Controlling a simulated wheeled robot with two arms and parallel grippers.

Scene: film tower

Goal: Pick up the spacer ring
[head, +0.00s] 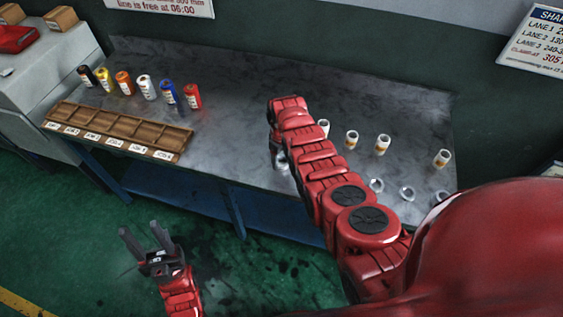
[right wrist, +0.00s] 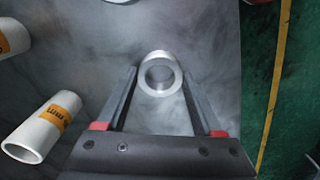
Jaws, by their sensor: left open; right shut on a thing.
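The spacer ring (right wrist: 157,57) is a silvery metal ring in the right wrist view. It sits between the fingertips of my right gripper (right wrist: 160,74), which is shut on it. Grey bench surface shows around the ring; I cannot tell whether it touches the bench. In the head view my right gripper is mostly hidden by my right arm, over the bench's front part. My left gripper (head: 141,231) is open and empty, in front of the bench and over the green floor.
The grey bench (head: 235,115) bears a brown compartment tray (head: 120,131) at its left, with several coloured film canisters behind it. White tubes with orange labels (head: 382,144) stand at the right. Other pale rings (head: 406,192) lie near the right front. The bench middle is clear.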

